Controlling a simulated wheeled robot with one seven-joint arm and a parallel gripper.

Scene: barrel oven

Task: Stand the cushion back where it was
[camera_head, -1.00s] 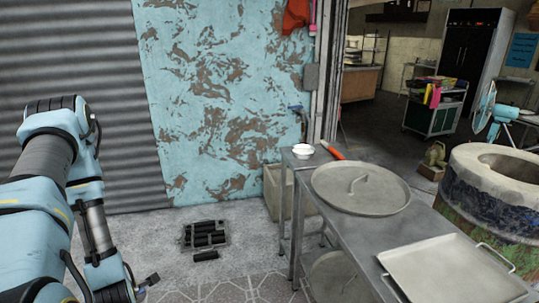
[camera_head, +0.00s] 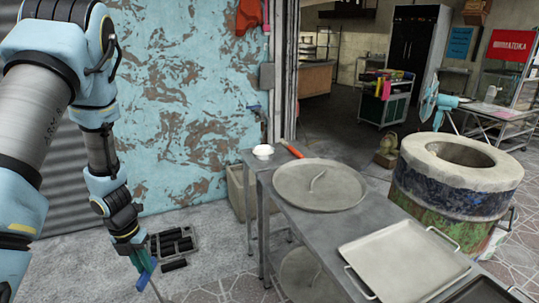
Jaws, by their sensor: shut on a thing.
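My gripper (camera_head: 147,274) hangs low at the left in the head view, pointing down over the grey floor. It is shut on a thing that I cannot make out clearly. Narrow blue and teal parts and a thin pale edge show at its end, and the lower part runs toward the bottom of the picture. I cannot tell from this view whether this is the cushion. No other cushion is plainly in view.
A tray of dark pieces (camera_head: 176,243) lies on the floor just behind my gripper. A metal table (camera_head: 330,225) with a round lid (camera_head: 320,187) and a square pan (camera_head: 404,262) stands to the right. The barrel oven (camera_head: 455,190) stands farther right.

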